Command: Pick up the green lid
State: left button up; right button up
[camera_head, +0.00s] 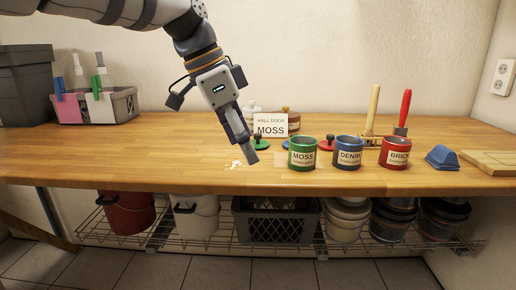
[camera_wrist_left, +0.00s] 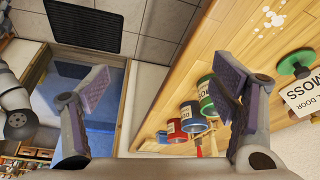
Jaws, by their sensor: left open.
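The green lid (camera_head: 262,145) lies on the wooden bench, in front of the white card (camera_head: 270,121) reading "HALL DOOR MOSS". In the left wrist view the green lid (camera_wrist_left: 296,63), with a dark knob, is at the right edge, outside the jaws. My left gripper (camera_head: 250,158) points down over the bench, just left of the green lid and partly in front of it. In the left wrist view its jaws (camera_wrist_left: 160,92) are wide apart with nothing between them. My right gripper is not in view.
The MOSS can (camera_head: 303,154), DENIM can (camera_head: 348,154) and BRICK can (camera_head: 395,154) stand in a row right of my gripper. A red lid (camera_head: 326,145) lies behind them. A blue object (camera_head: 442,157) is at the right. The left bench is clear before a grey basket (camera_head: 112,108).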

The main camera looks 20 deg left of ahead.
aim_at(258, 143)
jog(key=i+j, duration=0.25)
jog(key=i, duration=0.2)
jog(key=i+j, duration=0.25)
jog(key=i, duration=0.15)
